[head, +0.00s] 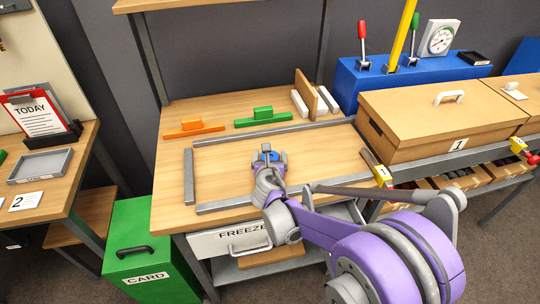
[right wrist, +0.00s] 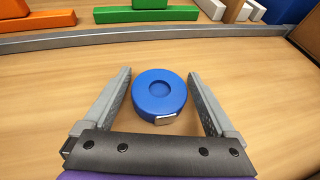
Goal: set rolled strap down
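The rolled strap is a blue disc with a round hollow and a pale metal end. In the right wrist view the strap (right wrist: 161,92) appears to lie flat on the wooden table, between the fingers of my right gripper (right wrist: 158,76). The fingers are spread, with a gap on each side of the strap, and do not touch it. In the head view my right gripper (head: 269,158) is low over the table's middle, with the blue strap (head: 270,155) partly hidden by it. My left gripper is not in view.
Grey rails edge the wooden table (head: 325,150). An orange block (head: 195,129) and a green block (head: 262,118) stand behind the back rail, with an upright board (head: 306,94) to their right. A brown box (head: 430,115) stands at right. Bare tabletop lies either side of my gripper.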

